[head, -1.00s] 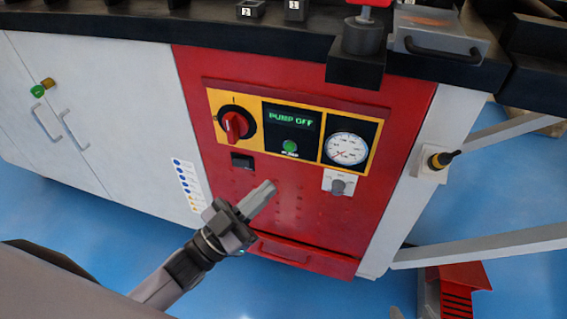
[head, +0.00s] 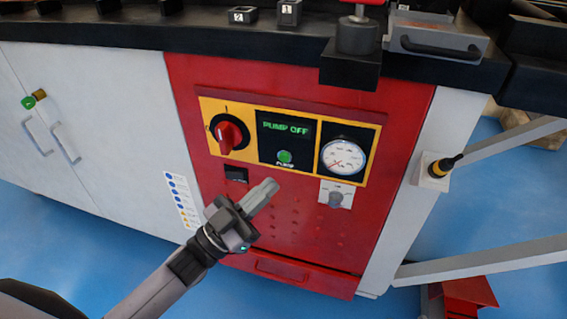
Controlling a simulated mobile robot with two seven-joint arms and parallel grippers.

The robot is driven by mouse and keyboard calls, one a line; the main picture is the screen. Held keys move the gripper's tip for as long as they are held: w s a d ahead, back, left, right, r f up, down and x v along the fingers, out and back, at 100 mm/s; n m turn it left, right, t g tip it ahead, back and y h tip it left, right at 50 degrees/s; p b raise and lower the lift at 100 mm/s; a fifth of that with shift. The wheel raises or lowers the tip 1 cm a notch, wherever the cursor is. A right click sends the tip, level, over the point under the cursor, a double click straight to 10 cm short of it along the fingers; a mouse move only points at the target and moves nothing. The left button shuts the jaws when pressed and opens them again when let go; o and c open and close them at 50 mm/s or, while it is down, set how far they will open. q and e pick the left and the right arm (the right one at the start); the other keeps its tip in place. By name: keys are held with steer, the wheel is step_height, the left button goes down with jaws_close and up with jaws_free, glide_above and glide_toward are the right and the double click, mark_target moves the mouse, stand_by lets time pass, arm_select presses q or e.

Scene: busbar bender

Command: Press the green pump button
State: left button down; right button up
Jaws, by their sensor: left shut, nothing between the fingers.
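The green pump button (head: 285,156) sits on a black panel with a yellow surround, on the red cabinet front (head: 330,232). The display (head: 285,127) above it reads "PUMP OFF". My left gripper (head: 268,187) is shut and empty. In the picture its fingertips are just below and left of the button and appear apart from it; the exact depth gap is hard to tell. My right gripper is not in view.
A red rotary switch (head: 229,134) is left of the button and a round gauge (head: 343,157) is right. A grey knob (head: 336,197) sits below the gauge. A black block (head: 350,68) juts out above the panel. White cabinet doors (head: 95,110) stand at left.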

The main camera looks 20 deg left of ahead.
mark_target(284, 157)
arm_select(q)
steer(key=w+b, duration=0.1)
steer(key=w, duration=0.4)
steer(key=shift+b, duration=0.3)
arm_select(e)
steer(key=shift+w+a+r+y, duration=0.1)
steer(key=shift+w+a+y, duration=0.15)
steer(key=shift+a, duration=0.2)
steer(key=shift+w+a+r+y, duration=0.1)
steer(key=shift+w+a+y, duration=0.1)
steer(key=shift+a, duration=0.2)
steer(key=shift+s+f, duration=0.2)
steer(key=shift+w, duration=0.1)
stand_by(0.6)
arm_select(q)
steer(key=shift+w+d, duration=0.1)
steer(key=shift+w, duration=0.25)
steer(key=shift+w, duration=0.5)
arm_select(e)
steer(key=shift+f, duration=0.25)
arm_select(q)
steer(key=shift+s, duration=0.1)
stand_by(0.5)
steer(key=shift+s+p, duration=0.35)
steer(key=shift+s, duration=0.45)
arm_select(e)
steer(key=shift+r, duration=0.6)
